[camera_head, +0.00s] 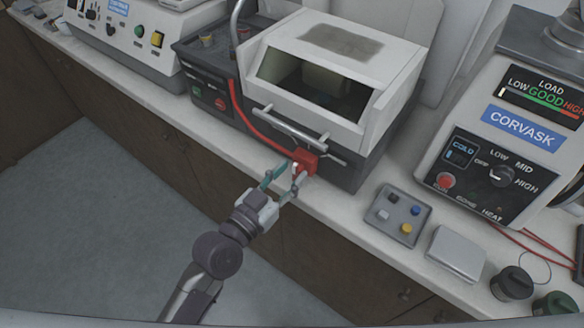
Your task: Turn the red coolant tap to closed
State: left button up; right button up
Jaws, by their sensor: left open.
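The red coolant tap (305,161) sits at the front lower right of the boxy white and dark machine (348,60). A red hose (247,125) runs down the machine's front to it. My left gripper (283,176) is open at the tap, with its right fingertip close to or touching the tap's near side. I cannot tell whether it touches. The tap's handle is partly hidden by the fingers, so its exact position is unclear. My right gripper is not in view.
A silver bar handle (289,127) lies just above the tap. To the right are a grey tray with small coloured pieces (384,226), a silver box (455,253), dark round containers (512,284) and the Corvask press (519,128). Open floor (75,215) lies at left.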

pick_arm(q)
jog(key=shift+w+d, duration=0.35)
jog(key=shift+w, duration=0.15)
grip_shut()
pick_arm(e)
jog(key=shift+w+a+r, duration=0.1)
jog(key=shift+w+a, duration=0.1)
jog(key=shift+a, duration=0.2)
